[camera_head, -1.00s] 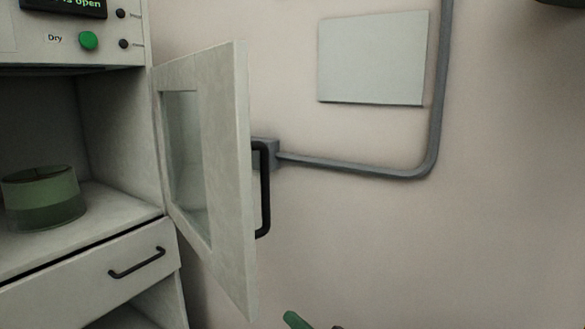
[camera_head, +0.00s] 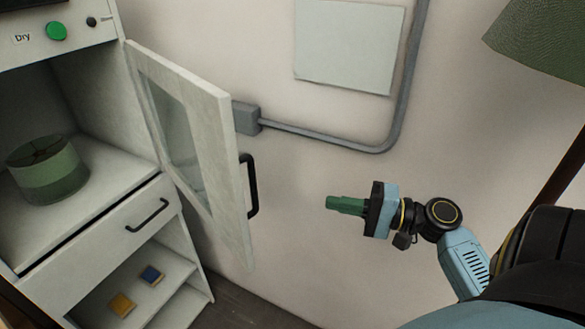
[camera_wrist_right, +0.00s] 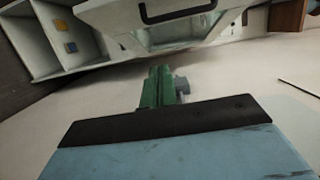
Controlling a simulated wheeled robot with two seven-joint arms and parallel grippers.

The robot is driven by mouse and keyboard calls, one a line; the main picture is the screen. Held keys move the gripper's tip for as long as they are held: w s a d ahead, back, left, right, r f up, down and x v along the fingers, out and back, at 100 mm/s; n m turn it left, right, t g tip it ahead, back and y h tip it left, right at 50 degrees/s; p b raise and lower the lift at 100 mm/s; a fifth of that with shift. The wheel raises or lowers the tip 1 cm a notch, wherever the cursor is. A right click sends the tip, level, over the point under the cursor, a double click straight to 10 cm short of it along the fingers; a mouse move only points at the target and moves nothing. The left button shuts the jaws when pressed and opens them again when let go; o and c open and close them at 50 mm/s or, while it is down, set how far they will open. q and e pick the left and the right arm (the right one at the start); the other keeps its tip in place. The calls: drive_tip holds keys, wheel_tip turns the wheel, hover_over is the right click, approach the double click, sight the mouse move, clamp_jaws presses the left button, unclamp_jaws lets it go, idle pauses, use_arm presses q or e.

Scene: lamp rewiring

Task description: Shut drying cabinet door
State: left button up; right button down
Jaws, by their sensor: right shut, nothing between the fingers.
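The drying cabinet (camera_head: 88,140) stands at the left of the head view. Its door (camera_head: 215,145), pale with a glass pane, is swung wide open on its right side. The black door handle (camera_head: 250,186) is on the door's outer face. My right gripper (camera_head: 330,203) has green fingers, shut and empty, to the right of the handle and apart from it. In the right wrist view the green fingers (camera_wrist_right: 156,88) point toward the door (camera_wrist_right: 150,35) and its handle (camera_wrist_right: 178,12). A green lampshade (camera_head: 48,172) sits inside the cabinet. My left gripper is not in view.
A drawer (camera_head: 105,225) with a black handle is below the compartment. Blue (camera_head: 152,275) and yellow (camera_head: 122,304) blocks lie on a lower shelf. A grey conduit (camera_head: 330,138) and a blank panel (camera_head: 348,45) are on the wall. Another green shade (camera_head: 545,40) is at upper right.

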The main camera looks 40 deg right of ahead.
drive_tip(key=s+a+p+x, duration=0.1)
drive_tip(key=a+p+x, duration=0.1)
drive_tip(key=x, duration=1)
drive_tip(key=shift+a+p, duration=0.4)
drive_tip(key=shift+p, duration=0.4)
drive_tip(key=shift+s+f, duration=0.1)
